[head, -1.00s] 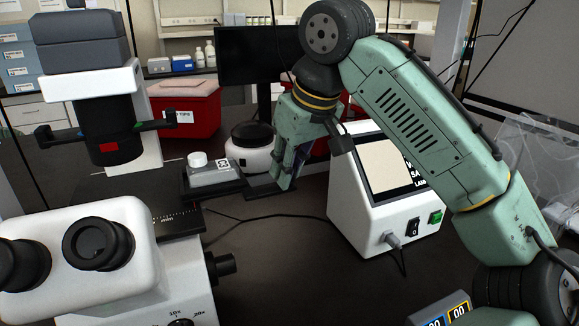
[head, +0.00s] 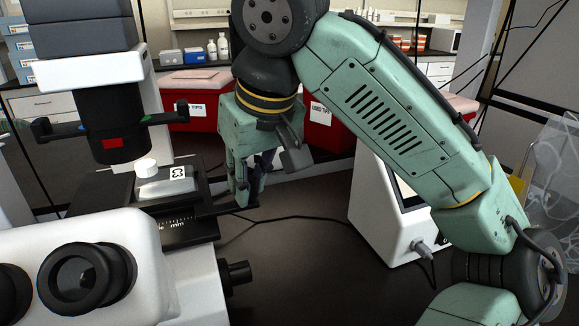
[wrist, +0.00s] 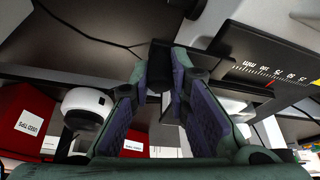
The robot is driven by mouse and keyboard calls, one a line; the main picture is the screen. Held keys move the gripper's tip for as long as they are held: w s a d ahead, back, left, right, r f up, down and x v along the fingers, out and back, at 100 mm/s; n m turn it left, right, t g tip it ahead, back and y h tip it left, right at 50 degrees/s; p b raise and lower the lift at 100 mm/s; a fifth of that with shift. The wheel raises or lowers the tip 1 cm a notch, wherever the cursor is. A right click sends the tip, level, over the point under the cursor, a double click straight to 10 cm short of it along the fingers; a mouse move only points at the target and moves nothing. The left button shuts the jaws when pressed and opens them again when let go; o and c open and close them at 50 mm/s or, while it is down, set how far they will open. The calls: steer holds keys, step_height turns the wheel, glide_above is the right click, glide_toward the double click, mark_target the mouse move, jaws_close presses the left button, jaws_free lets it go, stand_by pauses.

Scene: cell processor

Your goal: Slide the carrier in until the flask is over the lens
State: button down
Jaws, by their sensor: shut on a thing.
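The flask (head: 163,186) is a clear, flat vessel with a white cap and a black-and-white marker. It lies on the black carrier (head: 203,187) on the microscope stage, below and right of the black cylinder (head: 112,122) in the head view. My gripper (head: 246,203) is shut on the carrier's handle at its right end. In the wrist view, my gripper's purple-padded fingers (wrist: 166,85) close on the dark handle (wrist: 160,60). The lens under the stage is hidden, so I cannot tell how the flask lines up with it.
A millimetre scale with a red mark (wrist: 268,84) runs along the stage. The eyepieces (head: 80,280) stand in front. A white instrument (head: 385,215) stands right of my gripper, with a cable on the dark bench. Red bins (head: 195,98) stand behind.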

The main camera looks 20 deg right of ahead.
mark_target(220, 207)
steer(key=a, duration=0.4)
steer(key=shift+s+a, duration=0.1)
steer(key=shift+a, duration=0.25)
steer(key=c, duration=1.5)
jaws_free()
steer(key=shift+d, duration=0.1)
steer(key=v, duration=1.2)
steer(key=shift+s, duration=0.1)
